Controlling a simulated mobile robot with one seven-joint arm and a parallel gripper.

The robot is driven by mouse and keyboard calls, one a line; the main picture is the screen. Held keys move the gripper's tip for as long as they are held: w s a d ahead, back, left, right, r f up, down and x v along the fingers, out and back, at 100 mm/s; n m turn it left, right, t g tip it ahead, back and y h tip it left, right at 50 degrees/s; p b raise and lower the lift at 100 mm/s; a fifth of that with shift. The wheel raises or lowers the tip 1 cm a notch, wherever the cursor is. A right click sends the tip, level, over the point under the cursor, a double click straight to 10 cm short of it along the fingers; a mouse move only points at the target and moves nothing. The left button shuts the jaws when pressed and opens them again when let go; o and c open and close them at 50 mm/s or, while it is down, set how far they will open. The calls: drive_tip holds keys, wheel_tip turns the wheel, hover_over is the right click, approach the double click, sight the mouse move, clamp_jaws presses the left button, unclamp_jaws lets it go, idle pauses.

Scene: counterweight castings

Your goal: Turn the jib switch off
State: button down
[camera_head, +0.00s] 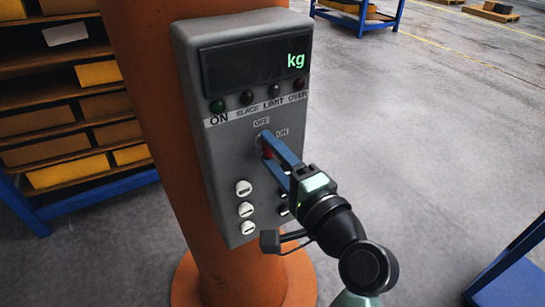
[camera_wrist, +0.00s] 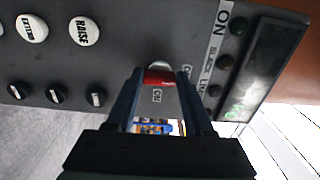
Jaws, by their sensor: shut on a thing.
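The jib switch is a red handle (camera_head: 267,150) on a grey control box, with an OFF label above it and an ON label to its right. In the wrist view the red handle (camera_wrist: 158,79) sits between my fingertips, with an ON label just below it and the other label partly hidden. My gripper (camera_head: 268,145) is shut on the handle, its blue fingers on either side; it also shows in the wrist view (camera_wrist: 160,84). The fingers hide part of the switch, so I cannot tell which label it points to.
The control box (camera_head: 190,75) is fixed to an orange column (camera_head: 150,60). Its dark display (camera_head: 245,65) shows "kg", above a row of indicator lamps. White buttons (camera_head: 244,188) lie below the switch.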

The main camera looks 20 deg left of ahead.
idle(0.4)
drive_tip(key=shift+c, duration=1.4)
unclamp_jaws()
drive_tip(key=shift+d, duration=0.1)
drive_tip(key=b+v, duration=0.2)
drive_tip(key=v, duration=1.1)
drive_tip(key=shift+b, duration=0.4)
